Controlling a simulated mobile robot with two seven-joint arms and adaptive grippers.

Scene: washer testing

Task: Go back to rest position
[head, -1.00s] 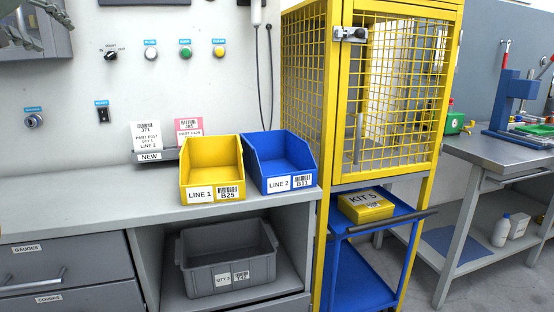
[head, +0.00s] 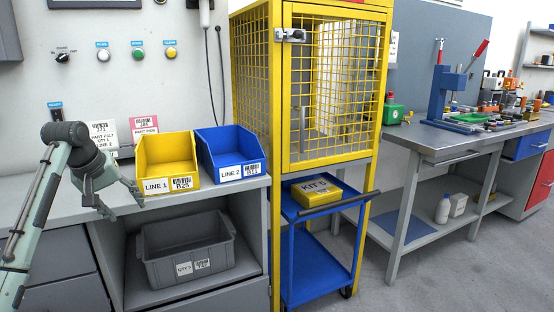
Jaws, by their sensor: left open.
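My left gripper (head: 122,203) is in the head view at the left, at the end of my grey-green arm. Its fingers are apart and nothing shows between them. It hangs in front of the bench, just left of the yellow LINE 1 bin (head: 166,164). Whether it touches the bin or bench I cannot tell. My right gripper is not in view.
The blue LINE 2 bin (head: 231,155) stands beside the yellow one on the grey bench (head: 225,190). A grey tote (head: 187,250) sits below. A yellow mesh cage (head: 335,90) and a blue cart (head: 322,265) with a KIT 5 box (head: 318,190) stand right. Floor is free at right.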

